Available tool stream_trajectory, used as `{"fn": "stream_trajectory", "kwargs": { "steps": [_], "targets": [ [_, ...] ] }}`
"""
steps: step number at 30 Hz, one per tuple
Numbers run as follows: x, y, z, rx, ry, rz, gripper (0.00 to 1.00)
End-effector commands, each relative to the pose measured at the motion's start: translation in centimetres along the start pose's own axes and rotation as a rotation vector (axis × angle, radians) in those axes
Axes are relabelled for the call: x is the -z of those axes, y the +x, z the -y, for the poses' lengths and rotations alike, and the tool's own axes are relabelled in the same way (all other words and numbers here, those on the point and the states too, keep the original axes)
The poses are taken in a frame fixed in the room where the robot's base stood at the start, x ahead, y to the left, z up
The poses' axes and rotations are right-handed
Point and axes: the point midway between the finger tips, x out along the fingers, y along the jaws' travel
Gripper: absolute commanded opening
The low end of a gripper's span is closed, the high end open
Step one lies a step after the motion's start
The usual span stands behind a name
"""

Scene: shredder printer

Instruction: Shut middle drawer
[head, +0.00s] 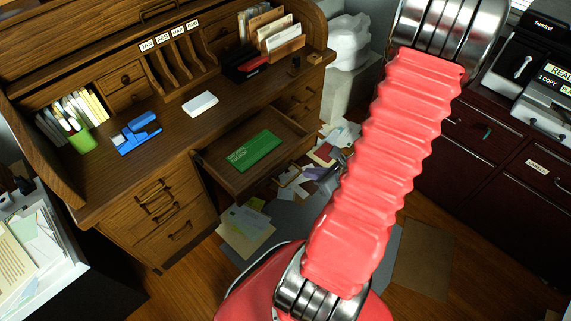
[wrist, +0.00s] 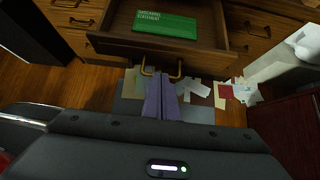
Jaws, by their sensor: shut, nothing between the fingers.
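The middle drawer (head: 213,156) of the wooden roll-top desk is pulled out, with a green booklet (head: 254,150) lying inside. In the wrist view the drawer's front (wrist: 118,47) crosses the upper part of the picture, with a brass handle (wrist: 179,72) on it. My gripper (wrist: 161,77) is shut and empty, its grey-purple fingers pointing at the drawer front by the middle of the handle. I cannot tell whether the fingertips touch it. In the head view my gripper (head: 338,163) shows small beside the drawer's front, partly hidden by my red arm.
The desk (head: 178,112) has side drawers with handles at left and right, which look shut. Papers (head: 246,228) litter the floor below. Dark red cabinets (head: 481,130) stand at right.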

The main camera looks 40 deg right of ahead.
Motion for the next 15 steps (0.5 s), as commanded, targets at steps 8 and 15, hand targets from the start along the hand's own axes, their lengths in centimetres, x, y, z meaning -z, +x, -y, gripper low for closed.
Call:
{"fn": "stream_trajectory", "kwargs": {
  "steps": [8, 15],
  "targets": [
    [0.0, 0.6, -0.1, -0.003, -0.003, 0.0, 0.0],
    [0.0, 2.8, -0.2, -0.005, -0.003, -0.001, 0.0]
  ]
}}
